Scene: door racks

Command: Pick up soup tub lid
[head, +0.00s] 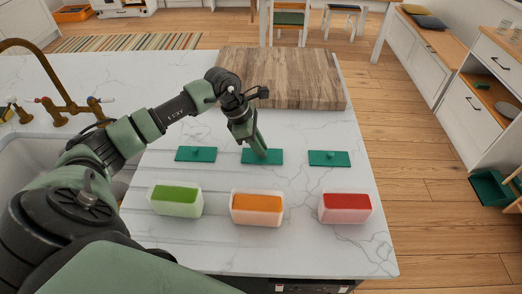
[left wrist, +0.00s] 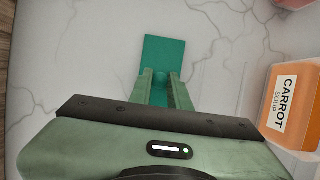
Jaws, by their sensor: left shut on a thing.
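Three flat green lids with small knobs lie in a row on the white marble counter: a left lid (head: 195,154), a middle lid (head: 275,157) and a right lid (head: 328,158). My left gripper (head: 262,154) points down at the middle lid and is shut on its knob. The left wrist view shows the same lid (left wrist: 164,50) between and beyond the fingertips (left wrist: 161,82). The lid looks flat at counter level; I cannot tell if it touches. In front stand three open tubs of green soup (head: 175,207), orange soup (head: 257,217) and red soup (head: 346,215).
The orange tub (left wrist: 291,105), labelled "CARROT SOUP", shows in the left wrist view. A wooden board (head: 285,75) lies behind the lids. A sink (head: 25,165) with a brass tap (head: 65,105) is at the left. The counter (head: 330,250) ends at the right and front.

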